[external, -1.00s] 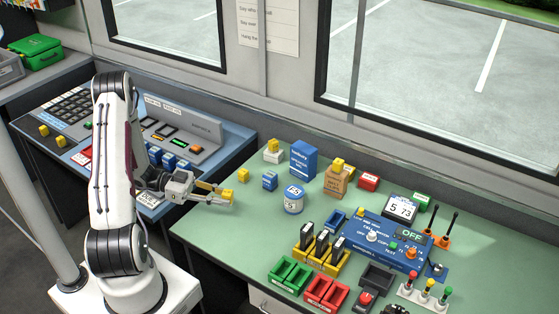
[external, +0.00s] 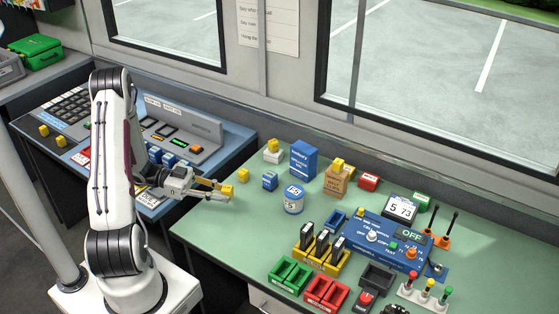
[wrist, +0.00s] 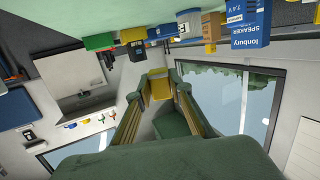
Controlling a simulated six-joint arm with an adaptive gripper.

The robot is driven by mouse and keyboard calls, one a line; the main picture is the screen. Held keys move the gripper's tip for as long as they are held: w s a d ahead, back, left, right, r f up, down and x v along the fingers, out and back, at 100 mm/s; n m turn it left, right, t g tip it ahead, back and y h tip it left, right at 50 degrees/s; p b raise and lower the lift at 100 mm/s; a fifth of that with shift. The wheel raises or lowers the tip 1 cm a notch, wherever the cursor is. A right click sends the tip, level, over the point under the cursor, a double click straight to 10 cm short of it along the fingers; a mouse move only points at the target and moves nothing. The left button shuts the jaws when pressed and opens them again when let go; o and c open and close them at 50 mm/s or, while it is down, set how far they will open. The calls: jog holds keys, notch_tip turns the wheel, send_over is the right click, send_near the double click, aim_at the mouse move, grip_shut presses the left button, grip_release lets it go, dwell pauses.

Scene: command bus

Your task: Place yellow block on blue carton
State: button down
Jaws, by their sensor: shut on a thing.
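My gripper (external: 216,190) is shut on a yellow block (external: 228,190) above the left part of the green table. In the wrist view the yellow block (wrist: 158,86) sits between the two fingertips. The blue carton (external: 303,160) stands upright near the back of the table, to the right of my gripper and apart from it. The wrist view shows the scene upside down, with the blue carton (wrist: 247,24) at the upper right. No block shows on its top in the external view.
Another yellow block (external: 243,175) lies just beyond my gripper. A small blue block (external: 270,181) and a white-and-blue can (external: 293,200) stand between my gripper and the carton. A brown carton (external: 336,182) bears a yellow block. A white box (external: 273,157) stands left of the blue carton.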

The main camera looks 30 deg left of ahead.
jog(key=w+d+r, duration=0.3)
jog(key=w+d, duration=0.3)
jog(key=d, duration=0.2)
jog(key=w+d+r, duration=0.2)
jog(key=w+d, duration=0.3)
jog(key=d, duration=0.4)
jog(key=w+d+r+n+t+y, duration=0.2)
jog(key=w+r+n+t, duration=0.15)
jog(key=w, duration=0.35)
jog(key=w+d+r+n+t+y, duration=0.2)
jog(key=w+d+r+t, duration=0.15)
jog(key=w, duration=0.25)
jog(key=w+a+n+t+y, duration=0.1)
jog(key=w+a+n+y, duration=0.2)
jog(key=a+n+y, duration=0.1)
jog(key=w+a+n+t+y, duration=0.2)
jog(key=a+y, duration=0.4)
jog(key=a, duration=0.3)
jog(key=shift+w+r+n+y, duration=0.4)
jog(key=shift+w+n, duration=0.5)
jog(key=shift+n, duration=0.05)
jog(key=shift+a+f, duration=0.1)
